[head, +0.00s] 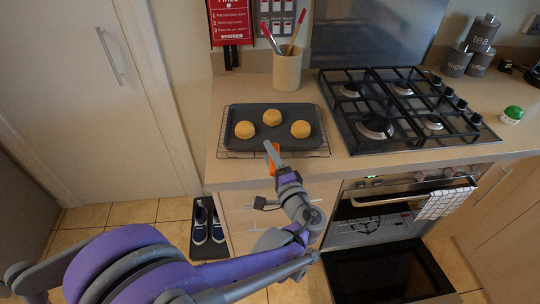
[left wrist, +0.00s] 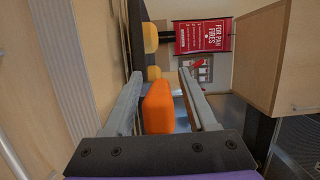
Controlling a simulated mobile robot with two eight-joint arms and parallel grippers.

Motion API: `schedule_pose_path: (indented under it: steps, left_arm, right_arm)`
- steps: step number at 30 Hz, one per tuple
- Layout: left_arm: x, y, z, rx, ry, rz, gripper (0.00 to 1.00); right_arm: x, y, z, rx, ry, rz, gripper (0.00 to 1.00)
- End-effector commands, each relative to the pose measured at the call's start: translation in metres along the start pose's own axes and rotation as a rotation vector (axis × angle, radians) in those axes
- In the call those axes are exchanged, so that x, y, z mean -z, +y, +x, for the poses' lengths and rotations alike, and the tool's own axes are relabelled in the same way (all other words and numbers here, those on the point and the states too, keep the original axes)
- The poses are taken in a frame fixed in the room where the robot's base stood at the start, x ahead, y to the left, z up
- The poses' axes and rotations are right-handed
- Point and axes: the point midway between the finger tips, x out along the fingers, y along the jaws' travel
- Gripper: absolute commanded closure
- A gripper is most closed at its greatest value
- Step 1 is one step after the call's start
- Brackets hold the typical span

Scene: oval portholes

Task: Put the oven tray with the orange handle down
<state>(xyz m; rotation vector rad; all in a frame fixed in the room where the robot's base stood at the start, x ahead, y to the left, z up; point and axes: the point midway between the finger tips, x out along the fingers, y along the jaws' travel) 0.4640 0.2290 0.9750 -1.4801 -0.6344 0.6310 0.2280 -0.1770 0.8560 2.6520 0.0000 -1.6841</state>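The dark oven tray (head: 290,141) sits level on a wire rack (head: 318,153) on the counter, left of the hob. Three round golden biscuits (head: 272,117) are on it. Its orange handle (head: 276,160) points toward me over the counter's front edge. My left gripper (head: 271,152) is at the handle. In the left wrist view the orange handle (left wrist: 158,108) lies between the two fingers of the left gripper (left wrist: 161,78), with a visible gap on its right side, so the fingers look open around it. My right gripper is not in view.
A black gas hob (head: 400,108) is right of the tray. A utensil pot (head: 287,70) stands behind it. Shoes (head: 208,225) lie on the floor at left.

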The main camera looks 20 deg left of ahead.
Motion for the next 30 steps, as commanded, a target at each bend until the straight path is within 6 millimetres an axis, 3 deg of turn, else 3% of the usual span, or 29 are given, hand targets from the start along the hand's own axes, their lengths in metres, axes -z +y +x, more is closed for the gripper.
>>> schedule_pose_path:
  steps: [8,21,27,30]
  left_arm:
    - [0.001,-0.004,-0.003,0.000,0.002,0.000,0.43]
    - [0.001,-0.002,-0.091,-0.001,0.006,-0.001,0.43]
    - [0.001,-0.003,-0.115,0.000,0.002,0.000,0.43]
    - [-0.004,0.000,-0.116,-0.024,-0.006,0.000,0.43]
  right_arm:
    - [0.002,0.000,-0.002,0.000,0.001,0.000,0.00]
    - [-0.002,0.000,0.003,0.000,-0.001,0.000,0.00]
    - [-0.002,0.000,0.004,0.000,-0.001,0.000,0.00]
    - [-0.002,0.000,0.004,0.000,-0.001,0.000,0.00]
